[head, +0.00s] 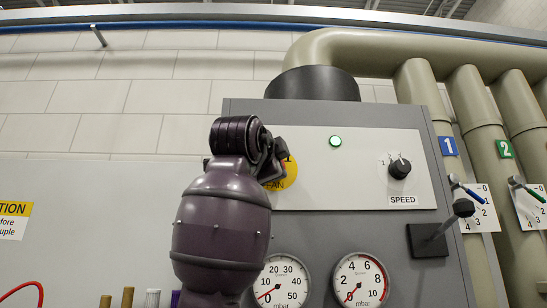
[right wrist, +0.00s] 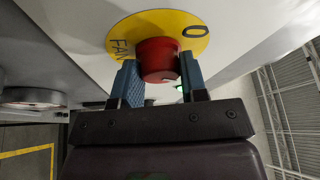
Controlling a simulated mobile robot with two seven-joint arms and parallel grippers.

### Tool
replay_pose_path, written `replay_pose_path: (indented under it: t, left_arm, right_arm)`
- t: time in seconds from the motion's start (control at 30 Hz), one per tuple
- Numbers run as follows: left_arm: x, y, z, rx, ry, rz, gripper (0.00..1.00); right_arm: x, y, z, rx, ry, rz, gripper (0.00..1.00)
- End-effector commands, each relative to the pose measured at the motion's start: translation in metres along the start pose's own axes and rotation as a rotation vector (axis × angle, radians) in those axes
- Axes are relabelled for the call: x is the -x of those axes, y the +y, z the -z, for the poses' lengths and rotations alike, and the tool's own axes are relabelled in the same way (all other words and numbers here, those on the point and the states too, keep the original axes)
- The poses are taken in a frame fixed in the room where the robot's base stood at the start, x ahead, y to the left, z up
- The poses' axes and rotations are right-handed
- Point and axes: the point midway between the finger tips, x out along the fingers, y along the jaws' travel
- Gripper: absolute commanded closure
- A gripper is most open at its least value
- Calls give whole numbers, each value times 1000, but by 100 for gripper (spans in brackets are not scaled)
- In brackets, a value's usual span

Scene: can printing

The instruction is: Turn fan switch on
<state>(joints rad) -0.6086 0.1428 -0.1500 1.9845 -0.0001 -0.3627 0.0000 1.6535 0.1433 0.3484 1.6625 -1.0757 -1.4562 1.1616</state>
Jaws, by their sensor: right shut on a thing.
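The fan switch is a red knob (right wrist: 158,55) on a round yellow plate (right wrist: 145,22) marked "FAN" and "0". In the right wrist view, the two blue fingers of my right gripper (right wrist: 160,72) are on either side of the knob, closed on it. In the head view, my arm covers most of the switch. Only part of the yellow plate (head: 290,175) shows beside my gripper (head: 272,165). My left gripper is not in view.
Right of the switch on the panel are a lit green lamp (head: 335,141) and a black speed knob (head: 399,168). Two pressure gauges (head: 281,284) (head: 360,281) are below. A black-knobbed lever (head: 463,208) sticks out at right, near pipes (head: 480,130) with numbered valves.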

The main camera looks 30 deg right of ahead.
Motion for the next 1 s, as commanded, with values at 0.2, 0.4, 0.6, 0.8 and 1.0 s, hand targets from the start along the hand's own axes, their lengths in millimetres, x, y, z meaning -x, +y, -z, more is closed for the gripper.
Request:
replay_pose_path:
  t: [0.2, 0.4, 0.6, 0.8, 1.0]
  left_arm:
    - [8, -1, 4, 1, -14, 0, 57]
    - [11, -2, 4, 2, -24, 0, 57]
    - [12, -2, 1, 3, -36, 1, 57]
    - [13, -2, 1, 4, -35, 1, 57]
    - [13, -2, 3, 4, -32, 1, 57]
  right_arm:
    - [0, -6, 2, -150, 4, -53, 84]
    - [0, -6, 2, -241, 7, -90, 84]
    - [0, -5, 2, -289, 9, -110, 84]
    - [0, -5, 2, -305, 10, -116, 84]
    - [0, -4, 2, -306, 10, -115, 84]
